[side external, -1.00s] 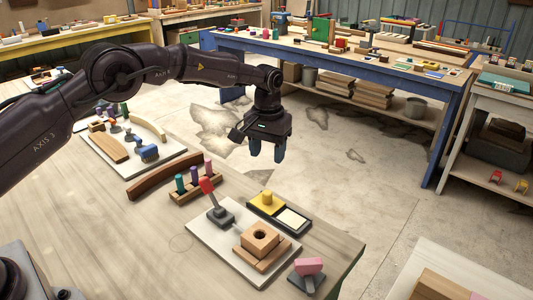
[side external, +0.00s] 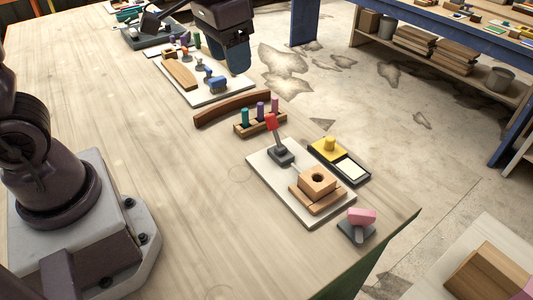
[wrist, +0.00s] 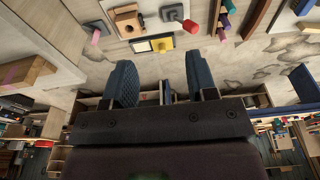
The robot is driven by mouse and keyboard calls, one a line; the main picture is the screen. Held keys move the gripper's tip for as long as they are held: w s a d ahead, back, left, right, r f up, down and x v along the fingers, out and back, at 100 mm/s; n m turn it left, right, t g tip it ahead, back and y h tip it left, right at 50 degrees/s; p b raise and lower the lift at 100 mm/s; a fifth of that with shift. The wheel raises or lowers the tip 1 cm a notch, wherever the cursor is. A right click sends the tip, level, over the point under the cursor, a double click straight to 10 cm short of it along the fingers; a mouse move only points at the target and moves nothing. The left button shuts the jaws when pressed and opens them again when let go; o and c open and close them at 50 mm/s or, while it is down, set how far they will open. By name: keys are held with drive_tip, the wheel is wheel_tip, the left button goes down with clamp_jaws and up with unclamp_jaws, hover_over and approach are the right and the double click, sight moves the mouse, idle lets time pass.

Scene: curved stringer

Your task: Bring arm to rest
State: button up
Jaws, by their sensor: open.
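My gripper (side external: 237,60) shows at the top of the side view, past the far white board, with its lower end hanging down and the arm above it cut off by the frame. In the wrist view my gripper (wrist: 161,78) has its two blue-grey fingers well apart with nothing between them. The dark brown curved stringer (side external: 232,108) lies on the wooden table (side external: 150,130), apart from my gripper. My base stands at the left of the side view.
A white board (side external: 270,170) holds a red-handled clamp (side external: 276,140) and a wooden block (side external: 318,181). A yellow-knobbed block and pad (side external: 340,160) and a pink-topped stamp (side external: 359,222) are near the right edge. A peg holder (side external: 260,122) sits by the stringer. The table's left middle is clear.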

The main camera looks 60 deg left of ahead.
drive_tip(key=s+a+r+t, duration=0.1)
drive_tip(key=s+r+t, duration=0.2)
drive_tip(key=s, duration=0.9)
drive_tip(key=shift+s+r+t, duration=0.2)
drive_tip(key=shift+r+t, duration=0.2)
drive_tip(key=shift+r, duration=0.3)
